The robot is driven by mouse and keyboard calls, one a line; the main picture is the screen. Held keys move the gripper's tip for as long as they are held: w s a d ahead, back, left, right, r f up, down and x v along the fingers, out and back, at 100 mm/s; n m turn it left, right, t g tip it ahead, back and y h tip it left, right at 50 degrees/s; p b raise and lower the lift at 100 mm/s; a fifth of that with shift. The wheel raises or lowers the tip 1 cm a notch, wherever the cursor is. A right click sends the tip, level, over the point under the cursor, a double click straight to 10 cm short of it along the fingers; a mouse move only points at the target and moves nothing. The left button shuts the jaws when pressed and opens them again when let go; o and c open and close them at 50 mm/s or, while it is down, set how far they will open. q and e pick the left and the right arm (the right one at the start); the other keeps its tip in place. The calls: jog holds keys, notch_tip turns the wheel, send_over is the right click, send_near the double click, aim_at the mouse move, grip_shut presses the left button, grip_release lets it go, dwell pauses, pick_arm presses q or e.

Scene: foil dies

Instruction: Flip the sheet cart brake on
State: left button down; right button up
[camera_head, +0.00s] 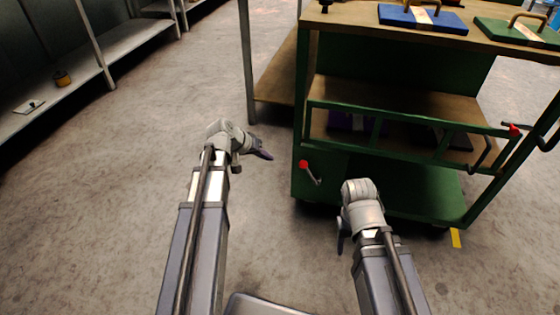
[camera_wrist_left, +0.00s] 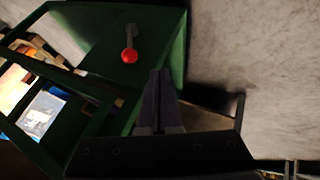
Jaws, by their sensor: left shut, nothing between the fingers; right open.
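The sheet cart (camera_head: 420,190) is a green frame with wooden shelves, right of centre in the head view. Its brake looks like a short grey lever with a red knob (camera_head: 304,164) at the cart's lower left corner. In the left wrist view the red knob (camera_wrist_left: 129,56) hangs from the lever on a green panel. My left gripper (camera_head: 264,154) is shut and empty, left of the knob and apart from it. Its closed fingers (camera_wrist_left: 158,100) show in the left wrist view. My right gripper (camera_head: 341,240) is low in front of the cart, its fingers mostly hidden by the wrist.
A blue die (camera_head: 422,18) and a green die (camera_head: 520,32) with handles lie on the cart top. A second red-tipped lever (camera_head: 514,129) is at the cart's right. A grey shelf (camera_head: 120,45) runs along the left. The floor between is clear.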

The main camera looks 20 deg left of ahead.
pick_arm(q)
jog(key=w+d+f+b, duration=0.5)
jog(key=d+f, duration=0.1)
jog(key=d, duration=0.1)
jog(key=shift+w+d+f+b, duration=0.2)
jog(key=shift+w+b, duration=0.05)
jog(key=shift+b, duration=0.1)
pick_arm(e)
notch_tip(320, 180, down, 6)
jog(key=shift+f, duration=0.2)
pick_arm(q)
jog(key=shift+d+r, duration=0.1)
pick_arm(e)
jog(key=shift+r, duration=0.15)
